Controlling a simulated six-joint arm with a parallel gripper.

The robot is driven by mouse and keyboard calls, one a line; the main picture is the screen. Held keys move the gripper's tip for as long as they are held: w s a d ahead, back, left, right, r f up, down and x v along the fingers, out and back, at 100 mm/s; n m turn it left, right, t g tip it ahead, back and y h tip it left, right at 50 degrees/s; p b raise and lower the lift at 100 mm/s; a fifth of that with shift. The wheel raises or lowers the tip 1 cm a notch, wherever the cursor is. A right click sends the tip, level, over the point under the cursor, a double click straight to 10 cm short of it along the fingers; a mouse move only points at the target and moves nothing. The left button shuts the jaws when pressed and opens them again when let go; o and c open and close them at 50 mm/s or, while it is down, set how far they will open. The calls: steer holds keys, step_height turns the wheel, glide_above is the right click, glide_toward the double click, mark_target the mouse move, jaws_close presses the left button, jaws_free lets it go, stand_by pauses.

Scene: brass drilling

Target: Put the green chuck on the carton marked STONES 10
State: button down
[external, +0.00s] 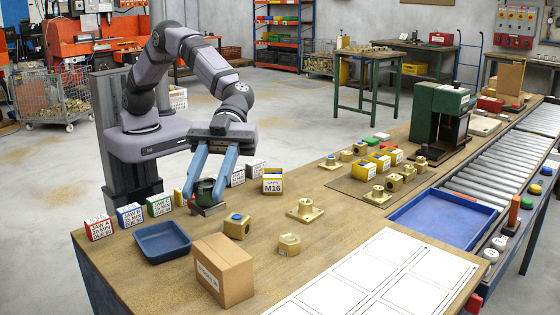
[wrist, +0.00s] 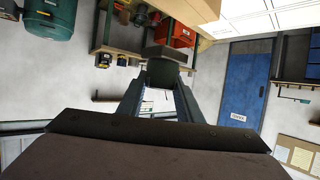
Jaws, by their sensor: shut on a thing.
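My gripper (external: 204,200) points down over the left part of the bench, its two blue fingers on either side of the dark green chuck (external: 206,187). The fingers are shut on it and partly hide it. The chuck is low, close to the bench top; I cannot tell whether its base touches. In the wrist view a dark grey block (wrist: 167,55) shows at the fingertips. The brown carton (external: 224,270) stands at the front of the bench, to the right of and nearer the camera than my gripper. Its side label is too small to read surely; its top looks bare.
A blue tray (external: 162,257) lies left of the carton. A brass part with a blue top (external: 236,227) and a brass hex piece (external: 289,244) stand near the carton. Small labelled boxes (external: 130,215) line the left edge. A yellow M16 box (external: 272,183) stands right of my gripper.

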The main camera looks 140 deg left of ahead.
steer(key=shift+w+f, duration=0.1)
steer(key=shift+f, duration=3.35)
steer(key=c, duration=1.3)
jaws_free()
steer(key=shift+f, duration=0.15)
steer(key=shift+o, duration=0.2)
steer(key=b+v, duration=0.1)
steer(key=v, duration=1.1)
steer(key=shift+b, duration=0.35)
